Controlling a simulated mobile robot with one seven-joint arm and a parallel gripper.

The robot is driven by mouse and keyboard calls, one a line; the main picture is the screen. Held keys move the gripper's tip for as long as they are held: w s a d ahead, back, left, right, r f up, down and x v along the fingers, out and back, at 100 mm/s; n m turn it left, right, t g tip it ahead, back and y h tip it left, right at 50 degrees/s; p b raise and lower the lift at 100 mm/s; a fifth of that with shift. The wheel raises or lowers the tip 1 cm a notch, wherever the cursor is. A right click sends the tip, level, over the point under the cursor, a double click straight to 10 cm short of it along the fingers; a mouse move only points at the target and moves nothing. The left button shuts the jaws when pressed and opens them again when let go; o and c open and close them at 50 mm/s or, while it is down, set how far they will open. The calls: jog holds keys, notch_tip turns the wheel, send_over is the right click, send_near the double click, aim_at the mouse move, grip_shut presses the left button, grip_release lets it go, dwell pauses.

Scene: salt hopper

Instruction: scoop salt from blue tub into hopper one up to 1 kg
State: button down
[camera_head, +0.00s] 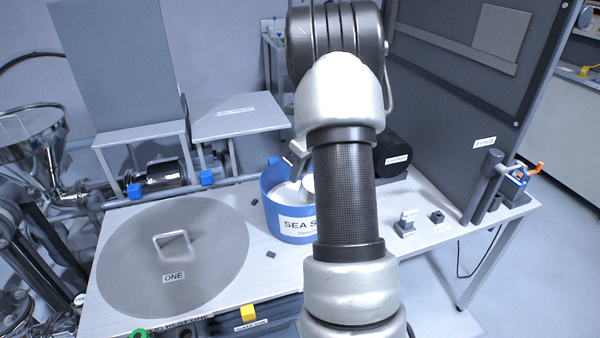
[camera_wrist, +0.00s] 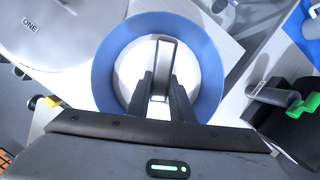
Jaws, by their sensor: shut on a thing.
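The blue tub (camera_head: 272,219) stands on the white bench, labelled "SEA S…", the rest of the label hidden by my arm. White salt (camera_wrist: 132,72) shows inside the tub (camera_wrist: 103,76) in the wrist view. My gripper (camera_wrist: 162,98) is over the tub and shut on a narrow grey scoop handle (camera_wrist: 166,48). The scoop's bowl cannot be made out, so I cannot tell whether it holds salt. A large round grey lid marked ONE (camera_head: 205,262), with a square handle, lies left of the tub; it also shows in the wrist view (camera_wrist: 60,40). No opening of hopper one is visible.
Small dark blocks (camera_head: 404,229) sit on the bench right of my arm. A dark panel (camera_head: 455,90) rises at the right. A steel funnel (camera_head: 28,128) and pipework are at the left. A green-handled part (camera_wrist: 300,103) is right of the tub.

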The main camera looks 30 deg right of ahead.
notch_tip(320, 180, up, 10)
jog(key=p, duration=0.8)
jog(key=shift+a+f, duration=0.1)
jog(key=shift+a, duration=0.05)
